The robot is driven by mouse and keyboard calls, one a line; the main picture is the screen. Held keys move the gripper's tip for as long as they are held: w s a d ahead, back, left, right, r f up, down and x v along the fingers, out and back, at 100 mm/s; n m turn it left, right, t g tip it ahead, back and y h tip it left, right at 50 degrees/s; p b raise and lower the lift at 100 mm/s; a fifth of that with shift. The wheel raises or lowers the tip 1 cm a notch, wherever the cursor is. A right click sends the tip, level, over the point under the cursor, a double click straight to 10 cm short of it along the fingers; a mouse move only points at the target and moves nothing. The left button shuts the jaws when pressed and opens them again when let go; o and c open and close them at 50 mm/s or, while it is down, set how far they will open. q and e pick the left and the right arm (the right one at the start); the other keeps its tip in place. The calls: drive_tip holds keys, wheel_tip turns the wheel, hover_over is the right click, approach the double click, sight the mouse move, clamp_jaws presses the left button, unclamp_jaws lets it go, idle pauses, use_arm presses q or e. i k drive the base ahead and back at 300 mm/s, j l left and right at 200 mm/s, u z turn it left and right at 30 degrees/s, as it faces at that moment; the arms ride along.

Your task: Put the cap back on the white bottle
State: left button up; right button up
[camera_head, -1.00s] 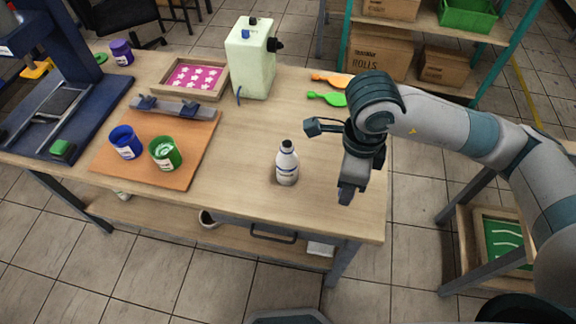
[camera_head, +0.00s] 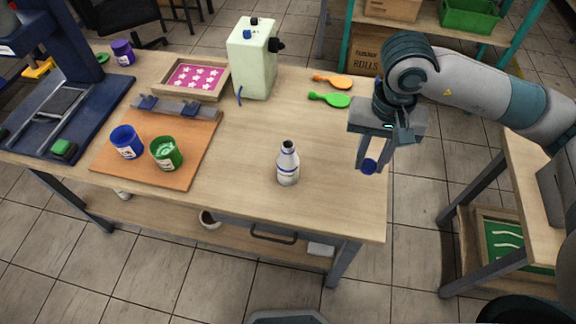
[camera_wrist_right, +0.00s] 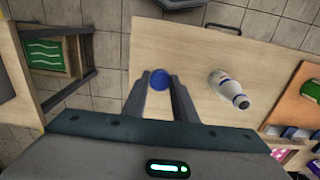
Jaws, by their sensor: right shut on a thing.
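The white bottle (camera_head: 288,164) stands upright and uncapped on the wooden table, its dark open mouth showing. It also shows in the right wrist view (camera_wrist_right: 228,90), to the right of the fingers. My right gripper (camera_head: 371,166) is shut on a blue cap (camera_head: 369,167), held between the fingertips above the table's right part. The cap also shows in the right wrist view (camera_wrist_right: 160,80) between the fingers (camera_wrist_right: 160,82). The cap is apart from the bottle, to its right in the head view. My left gripper is not in view.
A green spatula (camera_head: 330,99) and an orange one (camera_head: 333,82) lie behind the bottle. A pale green canister (camera_head: 252,65) stands at the back. A blue jar (camera_head: 125,142) and a green jar (camera_head: 166,154) stand on a brown board (camera_head: 200,140). The table around the bottle is clear.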

sight(287, 161)
drive_tip(key=k+l+u, duration=0.35)
drive_tip(key=k+l, duration=0.15)
drive_tip(key=k+l+u, duration=0.3)
drive_tip(key=k+l, duration=0.2)
